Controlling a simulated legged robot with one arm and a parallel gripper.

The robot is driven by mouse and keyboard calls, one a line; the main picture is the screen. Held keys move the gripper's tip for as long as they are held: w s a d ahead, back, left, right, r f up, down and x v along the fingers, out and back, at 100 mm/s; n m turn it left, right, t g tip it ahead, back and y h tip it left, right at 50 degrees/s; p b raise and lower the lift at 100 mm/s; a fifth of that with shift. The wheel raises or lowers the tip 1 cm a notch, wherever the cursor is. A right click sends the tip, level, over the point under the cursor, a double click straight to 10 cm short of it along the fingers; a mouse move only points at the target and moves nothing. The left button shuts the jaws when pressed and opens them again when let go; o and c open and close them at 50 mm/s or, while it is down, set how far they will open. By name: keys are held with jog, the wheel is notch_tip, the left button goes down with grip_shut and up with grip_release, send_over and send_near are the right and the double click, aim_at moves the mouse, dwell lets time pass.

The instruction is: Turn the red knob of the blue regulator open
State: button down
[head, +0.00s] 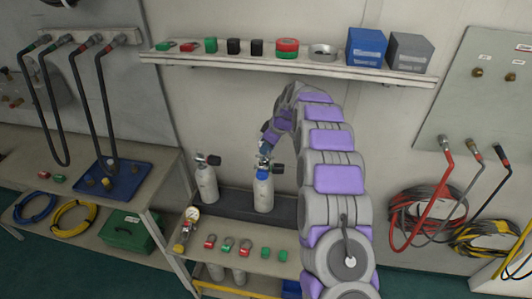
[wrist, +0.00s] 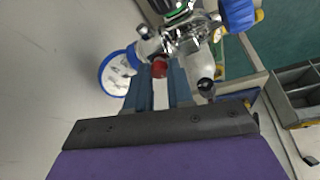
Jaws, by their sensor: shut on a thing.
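In the wrist view the red knob (wrist: 159,69) sits between the tips of my gripper (wrist: 159,64), which is shut on it. The regulator (wrist: 180,35) is a metal body with a blue-rimmed gauge (wrist: 116,74) at left and a blue part (wrist: 238,13) at upper right. A black valve knob (wrist: 206,87) points down beside it. In the head view my gripper (head: 268,142) reaches down to the top of a white cylinder with a blue shoulder (head: 263,192). My arm hides part of that area, and the red knob cannot be made out there.
Another white cylinder (head: 207,184) with a black knob stands to the left. The bench (head: 225,224) in front holds a gauge (head: 192,213) and several red and green fittings. A shelf (head: 290,63) with boxes runs above. Hoses hang at both sides.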

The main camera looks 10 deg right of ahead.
jog(key=n, duration=0.1)
jog(key=n+b, duration=0.1)
jog(key=shift+w+d+f+n+g+y, duration=0.1)
jog(key=shift+w+d+n+g+y, duration=0.05)
jog(key=shift+n+g+y, duration=0.2)
jog(key=shift+r+n+g+p, duration=0.2)
jog(key=shift+n+g+p, duration=0.3)
jog(key=shift+n, duration=0.65)
jog(key=shift+w+n+g+p, duration=0.1)
jog(key=shift+n+g+p, duration=0.15)
jog(key=shift+n+p, duration=0.75)
jog(key=shift+p, duration=0.7)
jog(key=shift+f+n+g+p, duration=0.1)
jog(key=shift+n+g+p, duration=0.45)
jog(key=shift+p, duration=1.45)
jog(key=shift+w+n+p, duration=0.15)
jog(key=shift+n+p, duration=0.1)
jog(key=shift+p, duration=0.15)
jog(key=shift+p, duration=0.4)
jog(key=c, duration=1)
grip_release()
